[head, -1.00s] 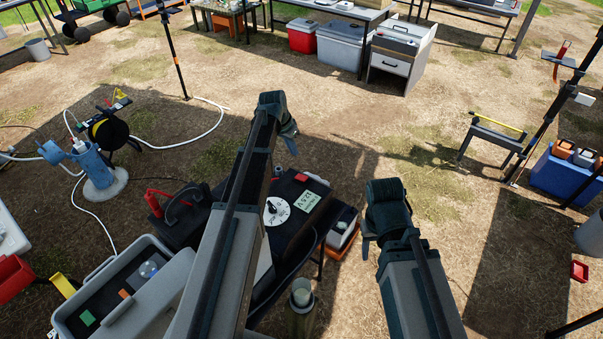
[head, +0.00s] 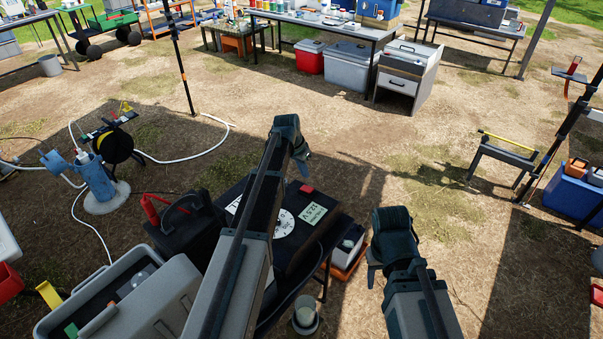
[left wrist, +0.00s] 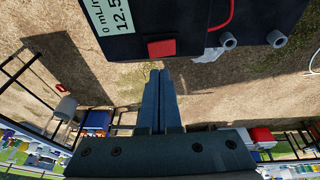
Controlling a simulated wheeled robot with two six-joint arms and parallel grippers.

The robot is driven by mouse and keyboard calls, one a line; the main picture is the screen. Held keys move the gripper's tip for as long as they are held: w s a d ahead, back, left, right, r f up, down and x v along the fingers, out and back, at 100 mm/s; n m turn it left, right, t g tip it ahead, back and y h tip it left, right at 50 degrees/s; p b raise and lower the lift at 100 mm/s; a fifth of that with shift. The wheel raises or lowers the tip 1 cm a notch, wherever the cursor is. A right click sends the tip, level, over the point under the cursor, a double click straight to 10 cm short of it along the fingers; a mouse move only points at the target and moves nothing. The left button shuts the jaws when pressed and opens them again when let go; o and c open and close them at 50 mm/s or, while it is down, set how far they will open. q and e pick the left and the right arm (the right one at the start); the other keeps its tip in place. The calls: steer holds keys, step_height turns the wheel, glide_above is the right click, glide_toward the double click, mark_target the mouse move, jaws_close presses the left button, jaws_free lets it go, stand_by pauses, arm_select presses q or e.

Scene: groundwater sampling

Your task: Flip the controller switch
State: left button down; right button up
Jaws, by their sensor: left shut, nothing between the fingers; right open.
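The controller (head: 292,256) is a black box on a small stand, with a white dial (head: 285,222) and a green label (head: 312,212). Its red switch (head: 306,189) sits at the box's far edge. In the left wrist view the red switch (left wrist: 161,48) is beside the label, just beyond my fingertips. My left gripper (head: 302,170) is over the box's far side, shut and empty; its fingers (left wrist: 160,72) point toward the switch, apart from it in that picture. My left arm hides part of the box. My right gripper (head: 372,268) is open and empty, right of the controller.
A black case with a red clamp (head: 185,219) and an open grey case (head: 125,300) stand left of the controller. A blue wellhead (head: 97,178) and cable reel (head: 113,145) stand further left. Open ground lies beyond the controller, up to the coolers (head: 347,68).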

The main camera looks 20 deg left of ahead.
mark_target(309, 189)
arm_select(q)
steer(key=b+x, duration=0.1)
steer(key=x, duration=0.1)
steer(key=b+x, duration=0.2)
steer(key=s+b+x, duration=0.1)
steer(key=b+x, duration=0.1)
steer(key=shift+d+f, duration=0.1)
steer(key=shift+f, duration=0.05)
steer(key=shift+s, duration=0.1)
